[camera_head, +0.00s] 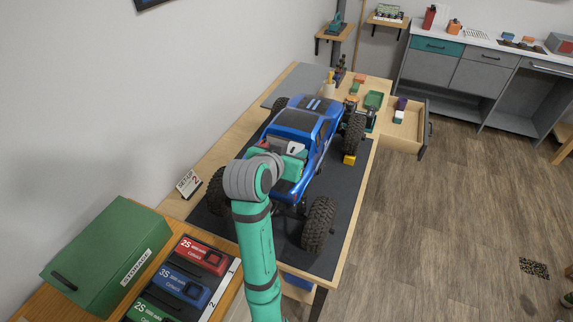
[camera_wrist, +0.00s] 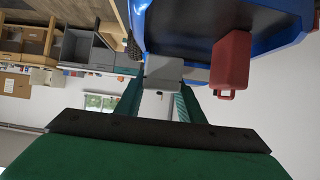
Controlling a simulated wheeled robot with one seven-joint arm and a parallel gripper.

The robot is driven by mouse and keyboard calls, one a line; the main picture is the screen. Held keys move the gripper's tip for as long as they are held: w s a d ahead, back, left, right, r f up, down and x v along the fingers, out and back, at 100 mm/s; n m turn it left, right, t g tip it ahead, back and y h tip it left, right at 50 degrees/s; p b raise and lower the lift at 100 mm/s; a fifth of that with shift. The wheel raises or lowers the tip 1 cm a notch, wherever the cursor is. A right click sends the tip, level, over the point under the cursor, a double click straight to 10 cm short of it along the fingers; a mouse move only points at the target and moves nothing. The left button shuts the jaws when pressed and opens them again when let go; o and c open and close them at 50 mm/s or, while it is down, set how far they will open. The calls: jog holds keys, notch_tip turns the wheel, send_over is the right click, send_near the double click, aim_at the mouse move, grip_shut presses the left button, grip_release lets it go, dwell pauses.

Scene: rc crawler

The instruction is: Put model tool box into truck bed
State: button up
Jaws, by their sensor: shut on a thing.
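The blue truck (camera_head: 308,128) with big black tyres stands on a dark mat on the workbench. Its dark truck bed (camera_wrist: 190,30), with blue sides, fills the top of the wrist view. My gripper (camera_wrist: 162,88) is shut on a small grey box, seemingly the model tool box (camera_wrist: 163,70). The box is at the bed's edge in the wrist view; I cannot tell whether it touches the bed. In the head view my gripper (camera_head: 292,166) is over the rear of the truck, and my wrist hides part of the bed.
A red canister-like block (camera_wrist: 231,60) with a handle is at the bed, right of the grey box in the wrist view. A green storage box (camera_head: 108,255) and battery packs (camera_head: 190,285) are at lower left. An open drawer (camera_head: 412,130) juts out right of the bench.

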jog(key=shift+a+f, duration=0.55)
jog(key=shift+f, duration=0.15)
jog(key=shift+a+f, duration=0.2)
jog(key=shift+f, duration=1.5)
jog(key=shift+f, duration=0.15)
jog(key=o, duration=1.1)
jog(key=shift+c, duration=0.2)
jog(key=v, duration=1.2)
jog(key=shift+s, duration=0.1)
